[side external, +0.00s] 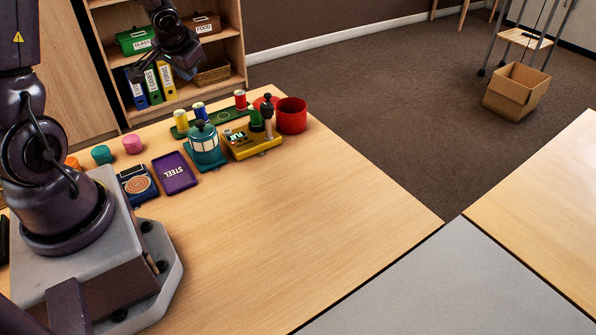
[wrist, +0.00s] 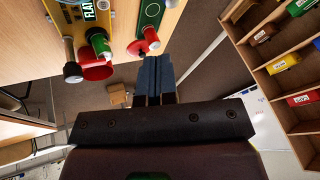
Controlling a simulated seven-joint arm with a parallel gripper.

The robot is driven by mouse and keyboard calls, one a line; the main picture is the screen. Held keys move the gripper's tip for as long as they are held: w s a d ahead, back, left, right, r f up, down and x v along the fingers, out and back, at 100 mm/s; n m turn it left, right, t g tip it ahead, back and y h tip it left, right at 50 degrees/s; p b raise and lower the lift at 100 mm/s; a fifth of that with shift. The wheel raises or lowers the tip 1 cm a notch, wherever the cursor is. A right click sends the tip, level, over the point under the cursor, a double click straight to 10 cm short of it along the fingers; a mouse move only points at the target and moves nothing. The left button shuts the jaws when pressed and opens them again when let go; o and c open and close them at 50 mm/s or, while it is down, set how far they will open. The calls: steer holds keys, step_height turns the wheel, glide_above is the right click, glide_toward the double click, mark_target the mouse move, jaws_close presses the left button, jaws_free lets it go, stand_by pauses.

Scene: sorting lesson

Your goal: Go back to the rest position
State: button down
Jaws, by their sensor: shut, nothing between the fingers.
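My gripper (side external: 186,70) is raised above the far edge of the table, in front of the shelf. In the wrist view its two dark blue fingers (wrist: 158,62) are together, with nothing held between them. The wooden table (side external: 330,210) is below it. My arm reaches in from the left of the side view, and its upper part is cut off at the top. No marker for a rest position shows in either view.
A teal canister (side external: 205,146), yellow box (side external: 240,148), red pot (side external: 292,116), green tray (side external: 216,123) with several cups and purple STEEL tray (side external: 175,174) stand on the table. The shelf (side external: 236,62) with binders stands behind. The table's near right is clear.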

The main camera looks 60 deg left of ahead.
steer(key=s+d+r+m+t+h, duration=0.1)
steer(key=s+d+r, duration=0.2)
steer(key=d, duration=0.6)
steer(key=s+d+r+m+h, duration=0.2)
steer(key=s+d+r, duration=0.1)
steer(key=d+r, duration=0.4)
steer(key=s+d+r+m+t+h, duration=0.1)
steer(key=s+d+r+h, duration=0.1)
steer(key=d+r, duration=0.4)
steer(key=s+d, duration=0.1)
steer(key=d, duration=0.4)
steer(key=shift+d+m+t, duration=0.15)
steer(key=shift+m+t, duration=0.15)
steer(key=shift+m, duration=0.1)
